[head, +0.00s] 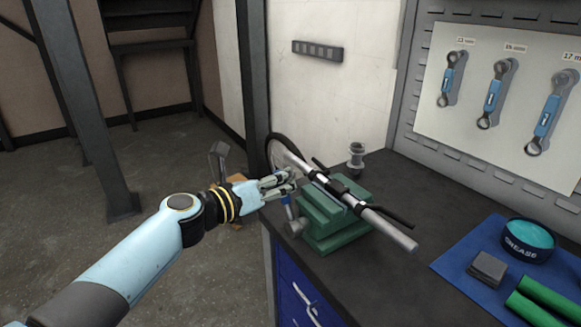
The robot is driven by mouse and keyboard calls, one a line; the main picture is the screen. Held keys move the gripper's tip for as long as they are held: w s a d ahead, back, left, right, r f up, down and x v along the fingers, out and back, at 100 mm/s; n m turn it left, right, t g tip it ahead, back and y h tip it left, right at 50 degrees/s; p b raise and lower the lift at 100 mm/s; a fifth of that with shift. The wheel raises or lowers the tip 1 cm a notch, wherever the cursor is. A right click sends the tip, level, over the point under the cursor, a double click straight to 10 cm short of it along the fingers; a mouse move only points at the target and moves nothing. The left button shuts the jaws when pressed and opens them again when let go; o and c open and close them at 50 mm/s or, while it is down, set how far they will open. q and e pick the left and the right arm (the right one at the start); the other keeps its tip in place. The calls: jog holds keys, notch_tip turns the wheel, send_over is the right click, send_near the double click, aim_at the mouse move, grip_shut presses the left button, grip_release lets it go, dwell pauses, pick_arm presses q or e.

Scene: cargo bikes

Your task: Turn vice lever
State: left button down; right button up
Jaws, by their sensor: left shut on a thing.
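The green vice (322,232) sits on the near left edge of the dark workbench. A grey tube with black clamps (396,231) lies across its jaws. My left gripper (283,184) comes in from the left and is shut on the lever's upper end, just left of the vice. My right gripper is not in view.
A blue mat (450,262) on the right holds a grease tin (528,240), a dark grey block (487,268) and green cylinders (535,308). A small grey part (356,156) stands behind the vice. Wrenches (491,95) hang on the wall panel. A dark steel post (95,110) stands left.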

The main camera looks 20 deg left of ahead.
pick_arm(q)
jog(key=a+f+n, duration=0.1)
jog(key=w+a+f+n+g+p, duration=0.1)
jog(key=n, duration=0.1)
jog(key=a+f+n+p, duration=0.1)
jog(key=f, duration=0.1)
jog(key=shift+w+n+h, duration=0.3)
jog(key=shift+w+n, duration=0.05)
jog(key=shift+n, duration=0.05)
jog(key=shift+g, duration=0.3)
jog(key=c, duration=1.3)
grip_release()
jog(key=shift+s+a+r, duration=0.15)
jog(key=shift+a, duration=0.1)
jog(key=shift+o, duration=0.7)
jog(key=shift+d+r, duration=0.1)
jog(key=shift+r, duration=0.05)
jog(key=v, duration=1.1)
jog(key=shift+s, duration=0.35)
